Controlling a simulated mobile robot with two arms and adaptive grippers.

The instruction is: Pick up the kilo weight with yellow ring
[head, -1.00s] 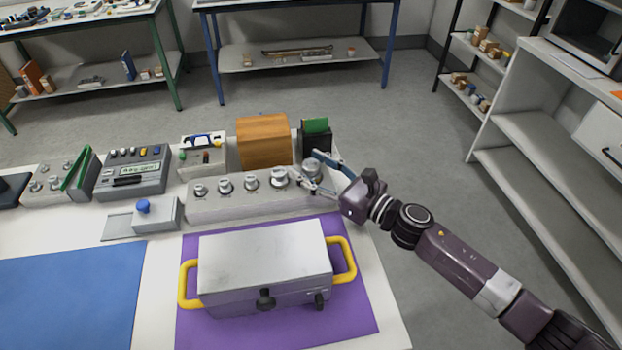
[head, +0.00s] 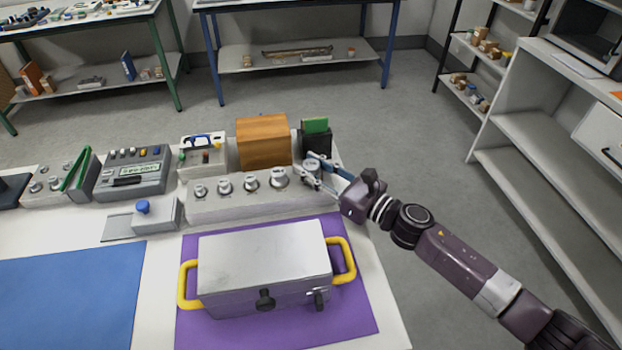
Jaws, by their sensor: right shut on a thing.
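A light grey block (head: 235,207) at the back of the white table holds a row of metal weights that grow larger to the right. The largest weight (head: 312,165) stands at the right end. My right gripper (head: 312,172) reaches in from the right and is shut on this weight, with its fingers around it. The weight is partly hidden by the fingers, and I cannot make out a yellow ring on it. It appears still at the block; I cannot tell whether it is lifted. My left gripper is not in view.
Behind the block stand an orange-brown wooden box (head: 264,141) and a black holder (head: 316,146) with a green top. A metal case (head: 265,255) with yellow handles sits in front on a purple mat (head: 345,320). A blue mat (head: 68,295) lies left.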

